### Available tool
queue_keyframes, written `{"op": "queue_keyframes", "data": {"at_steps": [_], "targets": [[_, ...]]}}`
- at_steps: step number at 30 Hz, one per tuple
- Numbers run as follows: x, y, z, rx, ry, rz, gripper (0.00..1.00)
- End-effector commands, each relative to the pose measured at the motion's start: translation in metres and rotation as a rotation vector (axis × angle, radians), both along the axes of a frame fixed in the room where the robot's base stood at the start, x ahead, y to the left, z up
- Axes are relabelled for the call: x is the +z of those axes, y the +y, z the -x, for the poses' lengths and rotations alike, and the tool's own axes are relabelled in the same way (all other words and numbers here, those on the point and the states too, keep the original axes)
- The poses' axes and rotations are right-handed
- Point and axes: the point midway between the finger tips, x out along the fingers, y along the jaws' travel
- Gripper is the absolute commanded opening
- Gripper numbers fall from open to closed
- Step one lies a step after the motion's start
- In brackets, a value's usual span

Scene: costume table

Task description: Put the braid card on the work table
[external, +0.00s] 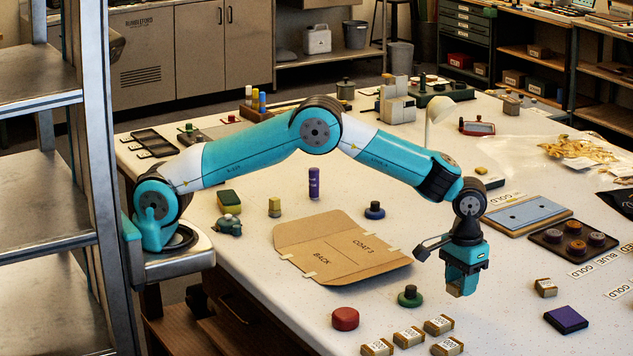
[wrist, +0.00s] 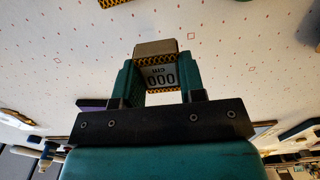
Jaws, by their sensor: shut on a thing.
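My gripper (external: 463,276) is shut on a small braid card (external: 457,291), a block with gold braid edges. In the wrist view the card (wrist: 155,48) sits between the teal fingers of my gripper (wrist: 157,77), with its white label reading "000 cm" upside down. The card is over the white work table (external: 240,262), at its right front part. It looks raised above the table, but the exact gap is hard to tell. Several similar cards lie on the table, such as one (external: 438,325) at the front and one (external: 545,287) to the right.
A green-based knob (external: 410,297) and a red round block (external: 345,318) stand left of my gripper. The brown coat pattern (external: 340,248) lies behind them. A purple block (external: 566,319) and a dark tray (external: 573,242) lie to the right. Bare table surrounds the spot below my gripper.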

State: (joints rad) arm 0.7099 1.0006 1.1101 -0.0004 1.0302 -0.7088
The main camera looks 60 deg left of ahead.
Motion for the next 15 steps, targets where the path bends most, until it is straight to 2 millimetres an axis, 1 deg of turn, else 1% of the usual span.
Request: {"op": "queue_keyframes", "data": {"at_steps": [5,10,12,15], "targets": [[-0.013,0.000,0.000,0.000,0.002,-0.002,0.15],[-0.040,0.001,0.001,0.000,0.003,-0.003,0.15],[-0.046,0.000,0.000,0.000,0.001,-0.001,0.15],[-0.047,0.000,0.000,0.000,0.000,0.000,0.15]]}}
